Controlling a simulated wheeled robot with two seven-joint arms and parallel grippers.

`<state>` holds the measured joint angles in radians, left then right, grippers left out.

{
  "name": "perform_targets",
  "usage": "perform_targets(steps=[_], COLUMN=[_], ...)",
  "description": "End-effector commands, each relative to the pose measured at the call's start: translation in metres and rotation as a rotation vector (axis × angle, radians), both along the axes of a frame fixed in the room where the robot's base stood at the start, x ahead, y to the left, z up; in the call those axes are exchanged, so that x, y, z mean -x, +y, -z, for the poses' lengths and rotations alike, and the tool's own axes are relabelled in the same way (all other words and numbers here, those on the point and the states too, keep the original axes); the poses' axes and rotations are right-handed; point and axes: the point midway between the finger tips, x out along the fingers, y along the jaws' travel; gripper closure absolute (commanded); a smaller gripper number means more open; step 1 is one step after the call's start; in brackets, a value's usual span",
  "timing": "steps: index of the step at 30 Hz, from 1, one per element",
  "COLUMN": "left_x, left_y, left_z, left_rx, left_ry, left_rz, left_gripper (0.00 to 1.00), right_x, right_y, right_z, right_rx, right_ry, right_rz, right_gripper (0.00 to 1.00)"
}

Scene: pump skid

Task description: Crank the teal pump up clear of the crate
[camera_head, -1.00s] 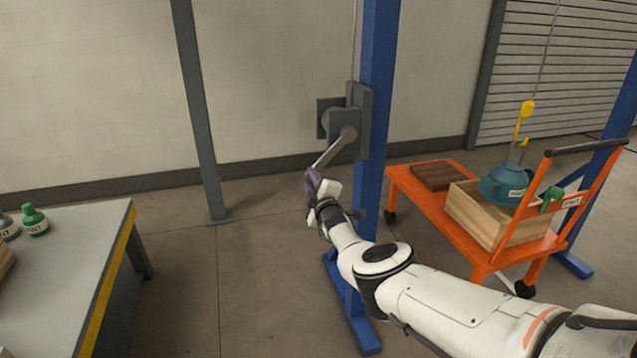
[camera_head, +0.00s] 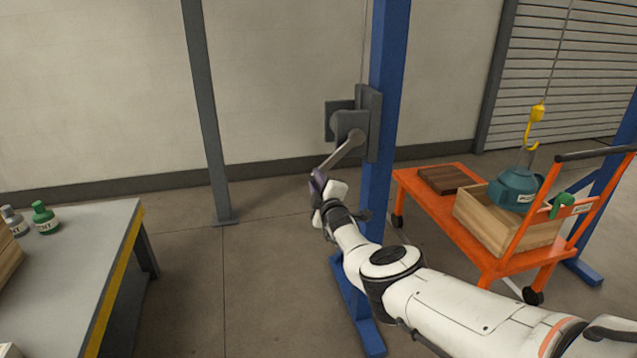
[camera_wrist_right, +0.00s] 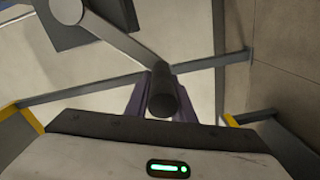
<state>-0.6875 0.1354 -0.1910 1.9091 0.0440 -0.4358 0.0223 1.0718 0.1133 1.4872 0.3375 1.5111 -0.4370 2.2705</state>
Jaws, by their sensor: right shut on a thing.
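The teal pump (camera_head: 515,190) hangs beneath a yellow hook (camera_head: 538,112) on a cable. Its lower part is hidden by the front wall of the wooden crate (camera_head: 487,220), so it is still partly within it. The grey winch (camera_head: 349,122) is on the blue post, with its crank arm (camera_head: 342,151) pointing down and left. My right gripper (camera_head: 318,185) is shut on the dark crank handle (camera_wrist_right: 163,97), which sits between the purple fingers in the right wrist view. My left gripper is out of view.
The crate stands on an orange cart (camera_head: 440,214), beside a dark brown slab (camera_head: 445,180). The blue post (camera_head: 386,90) rises right behind my right wrist. A grey workbench (camera_head: 80,250) with bottles is at the left. Floor between bench and post is clear.

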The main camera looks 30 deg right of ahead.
Motion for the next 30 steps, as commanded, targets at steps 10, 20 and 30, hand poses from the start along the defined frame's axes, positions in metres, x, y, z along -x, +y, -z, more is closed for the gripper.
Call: perform_targets(steps=[10, 20, 30], left_x=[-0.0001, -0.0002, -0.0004], left_y=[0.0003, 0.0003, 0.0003], left_z=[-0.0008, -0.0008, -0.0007], left_rx=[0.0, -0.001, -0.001], left_ry=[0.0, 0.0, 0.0], left_rz=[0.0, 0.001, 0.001], left_gripper=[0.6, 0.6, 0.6], right_x=[-0.0026, -0.005, -0.0052], right_y=[-0.0061, -0.0019, -0.0002], right_z=[-0.0152, -0.0167, -0.015], right_rx=[0.015, 0.014, 0.01], right_ry=[-0.017, -0.016, -0.014], right_rz=[0.008, 0.004, 0.003], right_gripper=[1.0, 1.0, 0.6])
